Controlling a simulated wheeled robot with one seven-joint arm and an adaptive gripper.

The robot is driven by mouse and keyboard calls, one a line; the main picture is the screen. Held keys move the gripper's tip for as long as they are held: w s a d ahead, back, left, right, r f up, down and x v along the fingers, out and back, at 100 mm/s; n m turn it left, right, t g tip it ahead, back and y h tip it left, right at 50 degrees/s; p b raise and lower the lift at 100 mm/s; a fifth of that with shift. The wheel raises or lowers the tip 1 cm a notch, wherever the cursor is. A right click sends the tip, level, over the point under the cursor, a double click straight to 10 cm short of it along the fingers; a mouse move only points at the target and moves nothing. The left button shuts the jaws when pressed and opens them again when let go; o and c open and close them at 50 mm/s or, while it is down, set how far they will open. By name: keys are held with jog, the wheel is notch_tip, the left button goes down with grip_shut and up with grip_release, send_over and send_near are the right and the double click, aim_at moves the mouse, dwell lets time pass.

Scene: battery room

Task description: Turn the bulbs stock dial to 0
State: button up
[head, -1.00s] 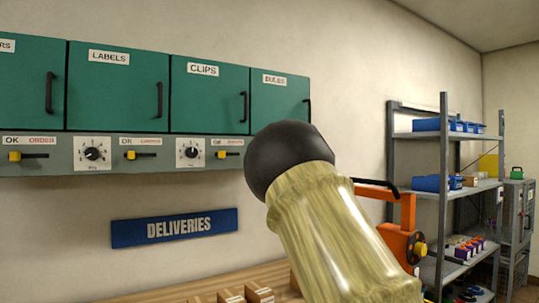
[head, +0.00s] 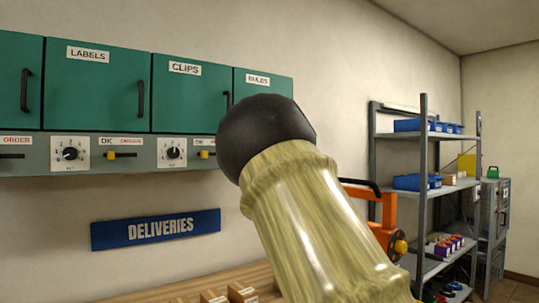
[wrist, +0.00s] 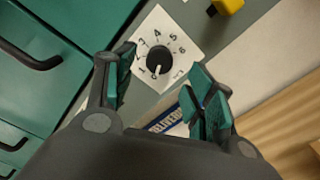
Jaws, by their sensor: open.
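The dial (wrist: 158,60) is a black round knob on a white numbered plate on the grey rail in the wrist view. A pale mark on the knob points to the lower part of the plate, near the low numbers; the exact number is unclear. My gripper (wrist: 163,95) is open and empty, its fingers in front of and below the knob. In the head view my arm hides the rail under the BULBS door (head: 272,92).
Two other dials (head: 70,152) (head: 172,152) and yellow sliders (head: 111,155) sit along the rail. A yellow slider (wrist: 230,5) is close beyond the dial in the wrist view. The DELIVERIES sign (head: 110,238) hangs below. A wooden bench (head: 170,292) and grey shelf (head: 424,200) stand nearby.

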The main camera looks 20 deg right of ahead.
jog(key=v, duration=0.7)
jog(key=shift+s, duration=0.15)
